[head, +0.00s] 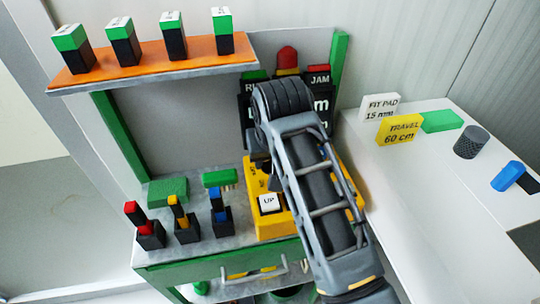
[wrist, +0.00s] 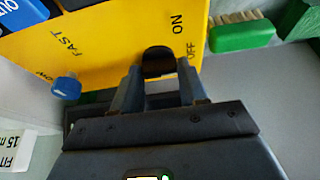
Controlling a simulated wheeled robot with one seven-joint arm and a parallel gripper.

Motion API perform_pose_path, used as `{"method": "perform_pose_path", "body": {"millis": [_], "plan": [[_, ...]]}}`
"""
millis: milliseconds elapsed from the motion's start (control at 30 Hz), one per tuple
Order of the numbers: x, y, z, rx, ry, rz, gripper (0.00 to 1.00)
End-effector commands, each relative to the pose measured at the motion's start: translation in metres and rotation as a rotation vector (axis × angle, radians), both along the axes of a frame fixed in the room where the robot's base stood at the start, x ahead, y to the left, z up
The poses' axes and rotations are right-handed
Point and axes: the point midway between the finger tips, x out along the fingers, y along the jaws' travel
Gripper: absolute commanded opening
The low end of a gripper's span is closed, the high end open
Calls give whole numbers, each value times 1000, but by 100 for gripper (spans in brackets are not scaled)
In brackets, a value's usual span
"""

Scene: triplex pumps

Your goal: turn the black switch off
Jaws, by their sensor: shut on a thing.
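The black switch (wrist: 158,60) sits on the yellow control panel (wrist: 125,50) in the wrist view. My gripper (wrist: 160,78) has one finger on each side of the switch and is shut on it. The words ON and OFF are printed on the panel just right of the switch. I cannot tell which way the switch is set, since the fingers hide part of it. In the head view the yellow panel (head: 266,222) is partly covered by my arm, and the switch is hidden there.
A blue knob (wrist: 66,87) sits on the panel near FAST. A green brush (wrist: 242,35) lies beside the panel. In the head view, a white UP button (head: 270,203) is near my arm, red, yellow and blue-handled tools (head: 182,222) stand left, and a white counter (head: 440,200) is right.

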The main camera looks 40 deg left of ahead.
Motion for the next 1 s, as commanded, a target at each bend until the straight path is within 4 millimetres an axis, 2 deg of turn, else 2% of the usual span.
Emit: {"method": "perform_pose_path", "body": {"millis": [267, 300, 400, 733, 1000], "plan": [[1, 0, 1, 2, -1, -3, 12], [1, 0, 1, 2, -1, -3, 43], [1, 0, 1, 1, -1, -2, 53], [-1, -1, 5, 1, 0, -1, 53], [-11, -13, 42, 4, -3, 0, 53]]}}
